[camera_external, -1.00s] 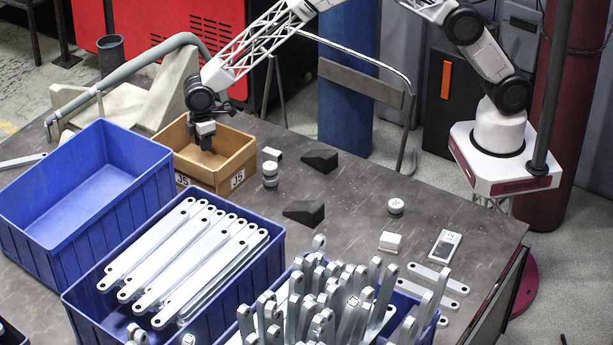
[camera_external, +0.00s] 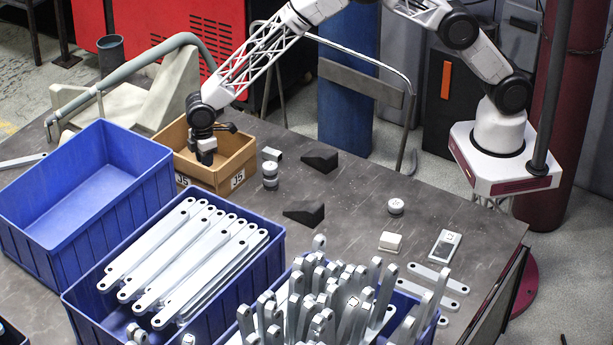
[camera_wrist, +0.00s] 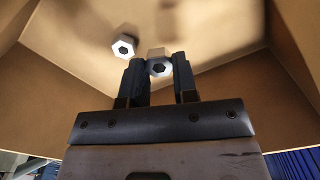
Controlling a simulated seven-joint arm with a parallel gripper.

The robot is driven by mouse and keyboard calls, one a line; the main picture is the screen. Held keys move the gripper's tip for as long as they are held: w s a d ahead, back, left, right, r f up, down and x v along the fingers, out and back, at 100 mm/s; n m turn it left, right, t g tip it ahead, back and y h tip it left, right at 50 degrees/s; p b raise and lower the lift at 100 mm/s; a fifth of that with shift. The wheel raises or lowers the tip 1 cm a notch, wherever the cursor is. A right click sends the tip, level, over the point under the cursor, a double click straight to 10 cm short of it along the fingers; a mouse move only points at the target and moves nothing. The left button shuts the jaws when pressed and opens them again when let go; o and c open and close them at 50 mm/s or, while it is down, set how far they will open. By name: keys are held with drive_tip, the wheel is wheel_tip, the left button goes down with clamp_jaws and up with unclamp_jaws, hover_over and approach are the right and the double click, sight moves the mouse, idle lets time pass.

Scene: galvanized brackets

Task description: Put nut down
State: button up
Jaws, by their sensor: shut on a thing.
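My gripper (camera_wrist: 158,75) is shut on a silver hex nut (camera_wrist: 158,67), held between the fingertips in the wrist view. A second hex nut (camera_wrist: 124,46) lies on the floor of the cardboard box, to the left of the held nut in that view. The box (camera_external: 216,173), marked J5, stands at the back of the table. In the external view my gripper (camera_external: 206,160) is down inside the box opening; the nut there is hidden. I cannot tell whether the held nut touches the box floor.
The box walls (camera_wrist: 45,110) surround my gripper closely. An empty blue bin (camera_external: 75,215) stands left of the box, and a blue bin with long brackets (camera_external: 270,262) is in front. Small weights (camera_external: 270,175) and black wedges (camera_external: 320,160) lie to the right.

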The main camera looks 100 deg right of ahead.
idle(0.3)
drive_tip(key=shift+f, duration=1.9)
drive_tip(key=shift+f, duration=0.2)
drive_tip(key=o, duration=0.6)
drive_tip(key=shift+r, duration=0.1)
wheel_tip(320, 180, up, 12)
drive_tip(key=shift+r, duration=0.1)
